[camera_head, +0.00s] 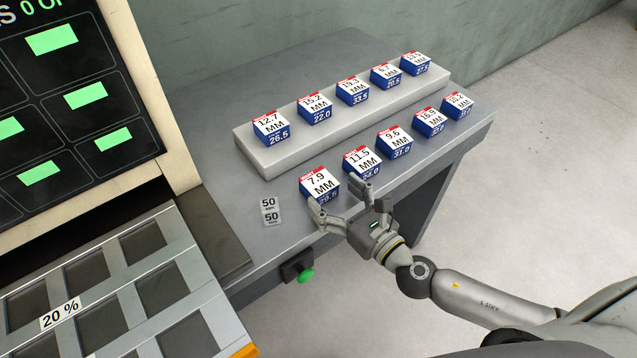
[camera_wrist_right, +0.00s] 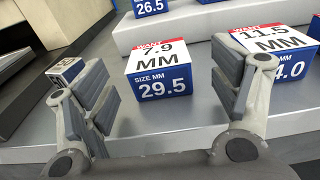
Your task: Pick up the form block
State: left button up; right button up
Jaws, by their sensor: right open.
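Several blue blocks with white and red labels stand in two rows; the frames do not mark which thing is the form block. The block labelled 7.9 MM and 29.5 (camera_head: 318,184) stands at the near left end of the front row. My right gripper (camera_head: 341,200) is open and empty just in front of it. In the right wrist view, this block (camera_wrist_right: 160,72) appears between the two spread fingers, farther off and not gripped. The 11.5 MM block (camera_head: 361,161) is just right of it. A small grey block marked 50 (camera_head: 270,211) lies to its left. My left gripper is out of view.
The back row stands on a raised light-grey step (camera_head: 265,160) on the grey table (camera_head: 230,205). A green button (camera_head: 305,275) sits on the table's front edge. A compartment tray marked 20 % (camera_head: 195,262) and a screen (camera_head: 60,110) are at left.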

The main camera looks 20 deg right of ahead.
aim_at(319, 181)
jog(key=shift+p+x, duration=0.8)
jog(key=shift+x, duration=1.6)
jog(key=shift+w+a, duration=0.25)
jog(key=shift+w, duration=0.05)
jog(key=c, duration=1.2)
jog(key=shift+c, duration=0.2)
jog(key=shift+r, duration=0.1)
